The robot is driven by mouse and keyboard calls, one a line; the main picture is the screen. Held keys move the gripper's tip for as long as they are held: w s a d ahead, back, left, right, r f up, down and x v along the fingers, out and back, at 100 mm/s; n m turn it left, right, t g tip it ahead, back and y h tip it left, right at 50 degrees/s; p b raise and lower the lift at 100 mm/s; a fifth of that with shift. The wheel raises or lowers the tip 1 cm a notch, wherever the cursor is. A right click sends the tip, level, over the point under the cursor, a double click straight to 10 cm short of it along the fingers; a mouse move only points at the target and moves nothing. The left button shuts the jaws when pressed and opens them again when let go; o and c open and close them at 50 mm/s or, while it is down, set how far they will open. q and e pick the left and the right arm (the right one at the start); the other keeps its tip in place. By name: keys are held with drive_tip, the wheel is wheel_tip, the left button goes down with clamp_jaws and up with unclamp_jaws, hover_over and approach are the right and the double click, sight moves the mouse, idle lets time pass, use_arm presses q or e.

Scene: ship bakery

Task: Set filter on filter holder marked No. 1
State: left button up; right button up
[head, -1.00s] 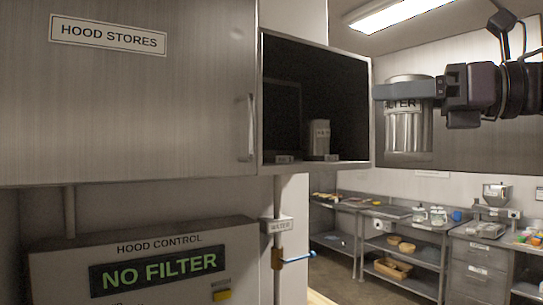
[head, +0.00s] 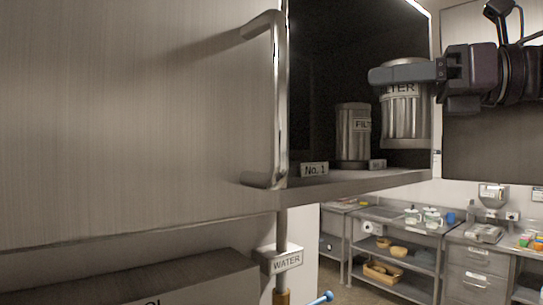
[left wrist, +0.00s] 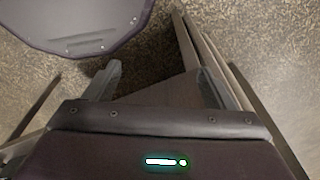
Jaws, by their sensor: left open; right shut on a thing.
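My right gripper (head: 408,73) is shut on a ribbed metal filter (head: 406,118) with a "FILTER" label, held upright in front of the right part of the open cabinet bay. A second metal filter (head: 352,136) stands inside the bay, left of the held one. A "No. 1" plate (head: 314,169) sits at the front edge of the bay floor, left of that standing filter. Another small plate (head: 377,165) is to its right, partly unreadable. The holder behind the "No. 1" plate cannot be made out in the dark. My left gripper (left wrist: 162,85) is open and empty in the left wrist view.
A closed cabinet door with a long handle (head: 279,100) is left of the bay. Below are the top of the control box (head: 150,285) and a pipe with a "WATER" tag (head: 283,261). Steel benches (head: 400,240) stand farther back at right.

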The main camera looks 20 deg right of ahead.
use_arm(q)
drive_tip(key=s+r+p, duration=0.2)
drive_tip(key=s+p, duration=0.1)
drive_tip(key=s, duration=0.3)
use_arm(e)
drive_tip(key=p+x, duration=0.1)
drive_tip(key=x, duration=0.4)
drive_tip(key=f+p+x, duration=0.1)
drive_tip(key=x, duration=0.4)
drive_tip(key=s+a+f+p+x, duration=0.1)
drive_tip(key=x, duration=0.4)
drive_tip(key=shift+w+a+p, duration=0.1)
drive_tip(key=shift+a+p, duration=0.2)
drive_tip(key=shift+a, duration=0.05)
drive_tip(key=shift+f, duration=0.4)
drive_tip(key=o, duration=1.3)
drive_tip(key=shift+f, duration=0.1)
drive_tip(key=shift+c, duration=0.2)
use_arm(q)
drive_tip(key=w+r, duration=0.2)
drive_tip(key=r, duration=0.2)
drive_tip(key=shift+w+r, duration=0.35)
drive_tip(key=shift+w, duration=0.05)
